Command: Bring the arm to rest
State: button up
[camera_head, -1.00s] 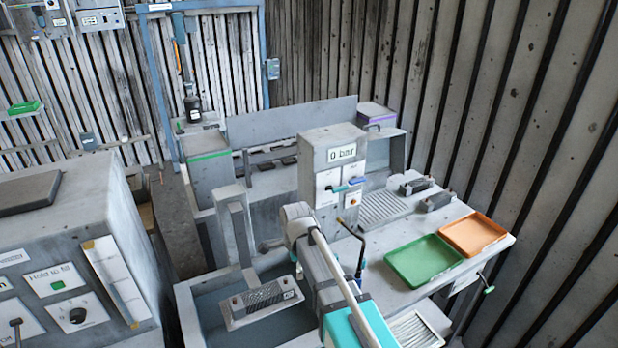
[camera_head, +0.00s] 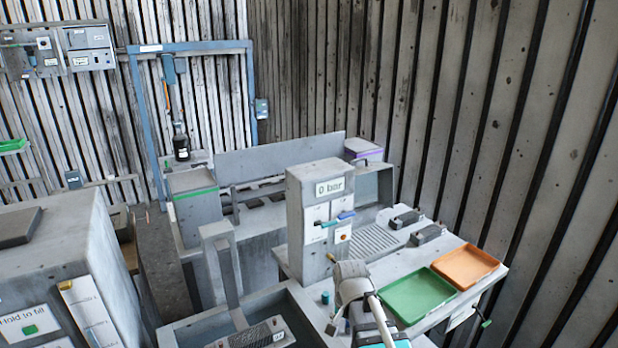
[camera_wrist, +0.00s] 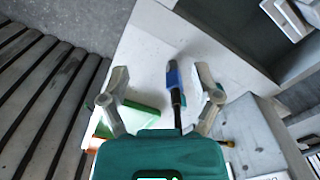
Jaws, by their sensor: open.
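My gripper (camera_wrist: 162,74) is open in the wrist view, its two grey fingers spread wide with nothing touching them. A blue-and-black rod-like tool (camera_wrist: 173,78) shows between the fingers, closer to the right one. I cannot tell how far beyond the fingers it is. In the head view, part of my arm (camera_head: 352,281) reaches up from the bottom edge, over the front of the grey bench. The fingers cannot be made out there.
A green tray (camera_head: 418,295) and an orange tray (camera_head: 466,267) lie on the bench at right. The grey housing with the "0 bar" display (camera_head: 322,215) stands behind my arm. An open basin (camera_head: 190,325) is at left. A ribbed wall (camera_head: 530,150) bounds the right.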

jog(key=s+d+f+n+b, duration=0.1)
jog(key=s+d+n, duration=0.3)
jog(key=d, duration=0.3)
jog(key=shift+s+d+f+n, duration=0.2)
jog(key=shift+s+n, duration=0.15)
jog(key=shift+n, duration=0.35)
